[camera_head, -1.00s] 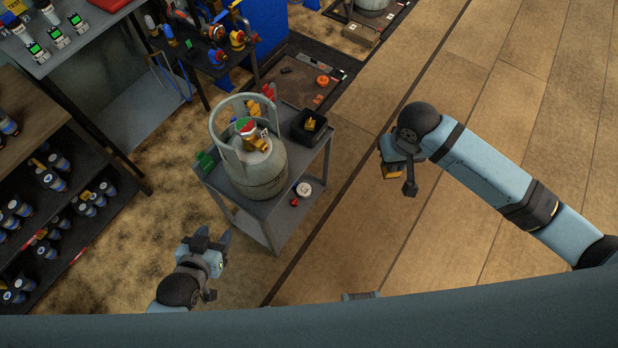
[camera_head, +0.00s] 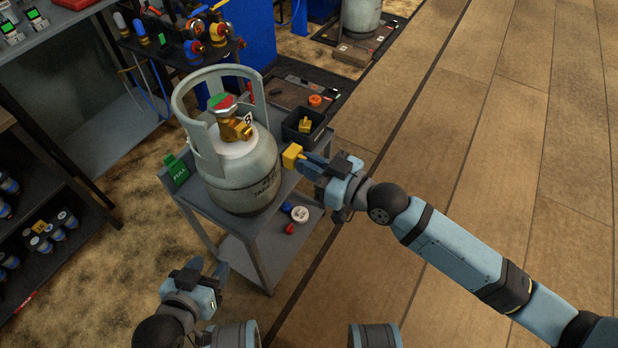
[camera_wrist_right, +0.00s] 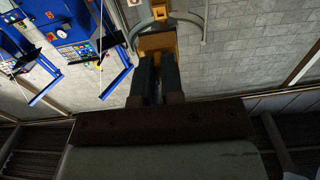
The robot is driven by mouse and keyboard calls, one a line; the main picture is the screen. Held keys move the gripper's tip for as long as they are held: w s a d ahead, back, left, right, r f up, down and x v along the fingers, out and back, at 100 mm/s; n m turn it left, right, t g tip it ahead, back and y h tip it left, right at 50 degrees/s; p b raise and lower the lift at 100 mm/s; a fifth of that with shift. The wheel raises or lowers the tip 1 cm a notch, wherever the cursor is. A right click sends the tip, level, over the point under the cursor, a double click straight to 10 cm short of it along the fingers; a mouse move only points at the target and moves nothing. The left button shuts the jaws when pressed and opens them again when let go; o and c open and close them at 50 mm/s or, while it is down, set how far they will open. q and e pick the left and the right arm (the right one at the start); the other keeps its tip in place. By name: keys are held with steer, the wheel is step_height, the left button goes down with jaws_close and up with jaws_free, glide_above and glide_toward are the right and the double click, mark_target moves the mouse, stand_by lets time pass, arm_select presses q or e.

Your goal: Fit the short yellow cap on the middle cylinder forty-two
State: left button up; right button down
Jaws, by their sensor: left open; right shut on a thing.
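The grey gas cylinder (camera_head: 240,180) stands upright on a small grey cart, with a brass valve (camera_head: 234,127) under a green-and-red top inside its collar. Its number cannot be read. My right gripper (camera_head: 307,162) is shut on a yellow cap (camera_head: 292,156), just right of the cylinder and apart from the valve. The cap also shows between the fingers in the right wrist view (camera_wrist_right: 158,44). Another yellow piece (camera_head: 305,124) lies in a black bin (camera_head: 290,134) on the cart. My left gripper (camera_head: 210,268) is open and empty, low in front of the cart.
A green FULL tag (camera_head: 178,169) stands at the cart's left edge. A dark shelf (camera_head: 45,250) with bottles is at left. Open floor lies right.

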mark_target(289, 155)
stand_by(0.5)
steer(key=shift+p+x, duration=0.3)
steer(key=shift+x, duration=2.1)
arm_select(q)
steer(key=shift+f, duration=0.1)
arm_select(e)
steer(key=shift+x, duration=1.65)
arm_select(q)
steer(key=shift+r+p, duration=0.55)
steer(key=shift+r, duration=0.15)
steer(key=shift+f, duration=0.25)
arm_select(e)
steer(key=shift+x, duration=0.9)
steer(key=shift+x, duration=0.85)
steer(key=c, duration=1.2)
jaws_free()
steer(key=shift+o, duration=0.2)
